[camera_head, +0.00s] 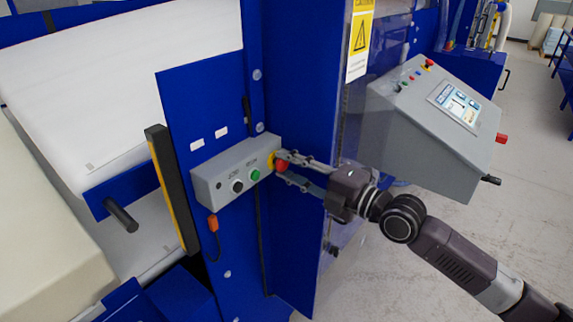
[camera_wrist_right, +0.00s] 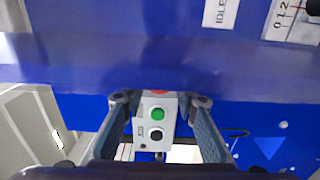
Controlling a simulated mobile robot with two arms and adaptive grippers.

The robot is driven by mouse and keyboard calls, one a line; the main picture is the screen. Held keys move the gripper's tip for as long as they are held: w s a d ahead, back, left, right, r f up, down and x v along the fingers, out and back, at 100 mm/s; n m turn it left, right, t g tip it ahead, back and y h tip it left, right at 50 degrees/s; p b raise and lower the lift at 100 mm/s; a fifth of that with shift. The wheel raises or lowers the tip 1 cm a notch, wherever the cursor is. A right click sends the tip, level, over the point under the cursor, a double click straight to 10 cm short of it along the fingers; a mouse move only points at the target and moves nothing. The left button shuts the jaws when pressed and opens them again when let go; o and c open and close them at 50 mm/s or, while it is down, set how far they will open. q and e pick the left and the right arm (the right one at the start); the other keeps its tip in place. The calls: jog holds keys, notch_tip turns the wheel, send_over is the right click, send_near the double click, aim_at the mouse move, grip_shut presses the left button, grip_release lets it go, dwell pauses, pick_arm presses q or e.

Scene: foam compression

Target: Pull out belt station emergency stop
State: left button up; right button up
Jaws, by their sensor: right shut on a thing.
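The grey belt station box (camera_head: 215,190) is fixed to a blue panel. In the right wrist view a bit of the red knob (camera_wrist_right: 158,92) shows between the fingertips (camera_wrist_right: 161,99). The fingers hide part of the knob, so I cannot tell whether it is pulled out. My left gripper is out of view.
A grey console (camera_head: 430,130) with a screen and its own red knob stands to the right, behind my right arm. A yellow-and-black upright bar (camera_head: 172,188) stands left of the box. Clear floor (camera_head: 535,150) lies at the far right.

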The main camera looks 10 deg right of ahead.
grip_shut()
jog(key=shift+s+d+f, duration=0.15)
jog(key=shift+s, duration=0.05)
dwell(0.3)
jog(key=o, duration=0.8)
grip_release()
jog(key=shift+s+d, duration=0.15)
jog(key=o, duration=1.3)
jog(key=shift+o, duration=0.2)
jog(key=shift+b, duration=0.3)
